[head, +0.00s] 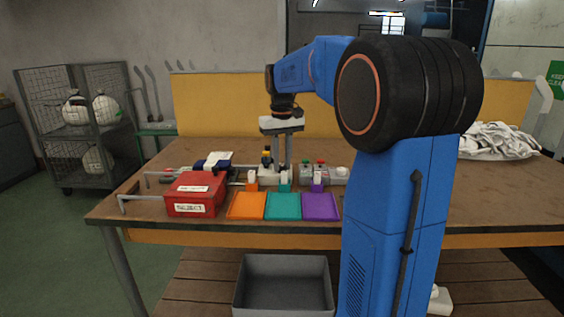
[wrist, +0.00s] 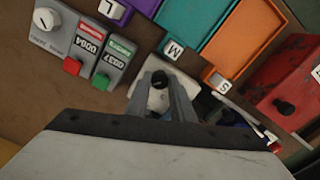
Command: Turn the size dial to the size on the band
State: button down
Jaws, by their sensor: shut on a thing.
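A white round dial (wrist: 45,18) with a dark pointer line sits on a grey housing at the upper left of the wrist view; its small print is too blurred to read. It also shows in the head view (head: 341,172), right of my gripper. My gripper (head: 282,162) points down over the middle of the bench. In the wrist view its two fingers (wrist: 160,85) are closed around a black knob (wrist: 160,77) on a pale block (wrist: 164,98). I cannot make out a size band in either view.
Orange (head: 246,206), teal (head: 283,206) and purple (head: 320,206) trays line the bench's front, marked S, M and L. A red box (head: 196,193) stands left of them. Push-button boxes (wrist: 91,40) sit between knob and dial. A grey bin (head: 285,288) stands below.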

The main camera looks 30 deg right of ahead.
aim_at(282, 166)
jog(key=shift+m, duration=0.7)
jog(key=c, duration=1.5)
grip_release()
jog(key=shift+c, duration=0.2)
notch_tip(282, 166, up, 17)
jog(key=shift+r, duration=0.2)
